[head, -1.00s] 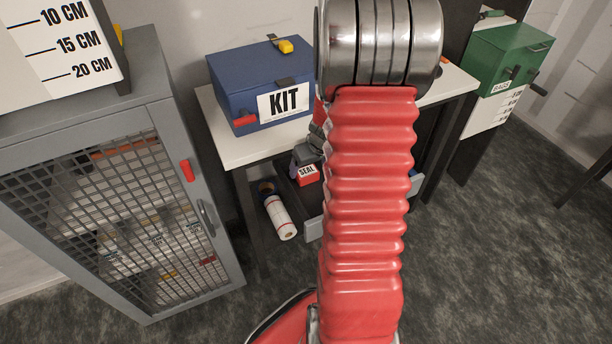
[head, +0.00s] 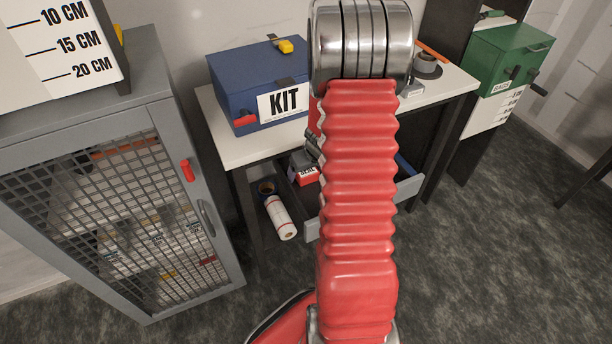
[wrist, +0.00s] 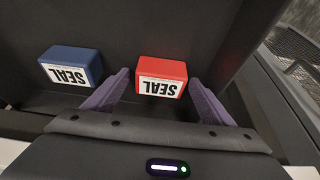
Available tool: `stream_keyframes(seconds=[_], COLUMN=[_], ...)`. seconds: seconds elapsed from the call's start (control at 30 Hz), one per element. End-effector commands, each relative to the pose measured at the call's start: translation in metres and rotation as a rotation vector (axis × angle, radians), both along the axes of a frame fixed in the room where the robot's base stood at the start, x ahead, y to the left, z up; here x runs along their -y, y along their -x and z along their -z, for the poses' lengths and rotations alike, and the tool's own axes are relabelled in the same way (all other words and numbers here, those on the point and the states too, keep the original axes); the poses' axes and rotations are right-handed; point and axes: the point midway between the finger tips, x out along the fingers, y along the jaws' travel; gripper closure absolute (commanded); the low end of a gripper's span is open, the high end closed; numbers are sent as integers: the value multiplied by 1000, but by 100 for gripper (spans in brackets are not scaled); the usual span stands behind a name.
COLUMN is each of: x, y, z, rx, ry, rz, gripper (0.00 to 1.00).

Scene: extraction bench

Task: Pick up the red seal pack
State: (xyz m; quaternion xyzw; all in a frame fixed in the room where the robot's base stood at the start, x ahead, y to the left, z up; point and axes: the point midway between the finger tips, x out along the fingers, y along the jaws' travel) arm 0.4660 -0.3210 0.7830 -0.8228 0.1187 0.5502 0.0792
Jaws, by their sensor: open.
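The red seal pack (wrist: 162,68) lies in a dark open drawer (wrist: 120,25) with its SEAL label facing up. My gripper (wrist: 158,84) is open, with one purple finger on each side of the red pack in the wrist view. Whether the fingers touch the pack or are down at its height, I cannot tell. In the head view the red pack (head: 306,176) is partly hidden beside my arm, and my gripper is mostly hidden behind it.
A blue seal pack (wrist: 68,68) lies left of the red one in the drawer. A blue KIT box (head: 262,80) stands on the bench (head: 232,150) above. A white roll (head: 280,217) is low at left. A mesh cabinet (head: 130,215) stands at left.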

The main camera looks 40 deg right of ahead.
Motion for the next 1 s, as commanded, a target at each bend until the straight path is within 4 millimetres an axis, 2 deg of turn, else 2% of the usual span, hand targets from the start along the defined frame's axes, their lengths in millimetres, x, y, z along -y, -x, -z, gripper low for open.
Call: stream_keyframes(seconds=[0.47,1.0], x=[0,0], y=[0,0], z=[0,0], rx=[0,0], ry=[0,0], rz=[0,0], gripper=[23,61])
